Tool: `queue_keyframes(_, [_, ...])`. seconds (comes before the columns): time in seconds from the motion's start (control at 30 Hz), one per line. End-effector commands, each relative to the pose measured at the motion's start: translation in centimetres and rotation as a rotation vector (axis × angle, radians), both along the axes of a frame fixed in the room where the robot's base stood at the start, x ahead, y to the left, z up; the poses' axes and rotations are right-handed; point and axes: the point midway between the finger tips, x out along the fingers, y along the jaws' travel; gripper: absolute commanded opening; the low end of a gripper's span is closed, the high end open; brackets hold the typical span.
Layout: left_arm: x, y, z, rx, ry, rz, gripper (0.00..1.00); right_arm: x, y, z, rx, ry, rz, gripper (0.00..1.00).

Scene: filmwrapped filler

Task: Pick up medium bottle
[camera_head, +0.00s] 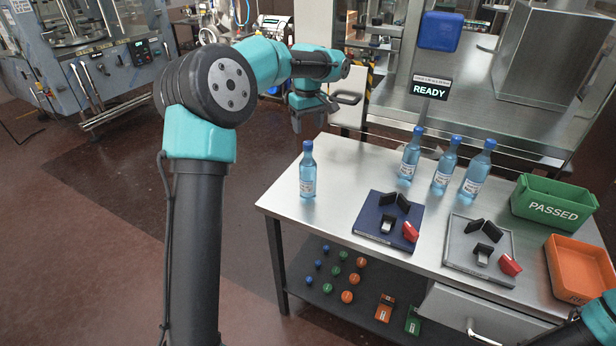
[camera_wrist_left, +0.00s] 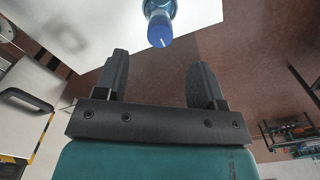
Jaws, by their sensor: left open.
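A single clear blue bottle (camera_head: 308,172) with a blue cap and white label stands upright at the table's left end. A row of three similar bottles stands farther right: one (camera_head: 410,156), a second (camera_head: 445,168) and a third (camera_head: 476,174). I cannot tell surely which is the medium one. My left gripper (camera_head: 310,118) is open and empty, above and behind the single bottle, apart from it. In the left wrist view a blue bottle cap (camera_wrist_left: 160,28) shows beyond the open fingers (camera_wrist_left: 157,82). My right gripper is not visible; only a bit of arm shows at bottom right.
A blue tray (camera_head: 372,222) and a grey tray (camera_head: 462,262) hold black and red parts. A green PASSED bin (camera_head: 552,204) and an orange bin (camera_head: 580,268) stand at right. A READY sign (camera_head: 430,89) hangs behind. Colored caps lie on the lower shelf (camera_head: 325,298).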

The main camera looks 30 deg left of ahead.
Motion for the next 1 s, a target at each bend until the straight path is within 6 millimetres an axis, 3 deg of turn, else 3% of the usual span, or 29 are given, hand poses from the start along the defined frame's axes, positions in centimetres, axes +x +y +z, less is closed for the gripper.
queue_keyframes(0.2, [0.0,0.1,-3.1,0.001,0.002,0.0,0.63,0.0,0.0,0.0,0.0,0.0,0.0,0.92])
queue_keyframes(0.67, [0.0,0.0,-3.8,0.0,0.001,0.0,0.63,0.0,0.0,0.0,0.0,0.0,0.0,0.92])
queue_keyframes(1.0, [-0.1,-0.1,-7.9,0.0,0.004,0.0,0.63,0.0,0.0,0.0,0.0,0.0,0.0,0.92])
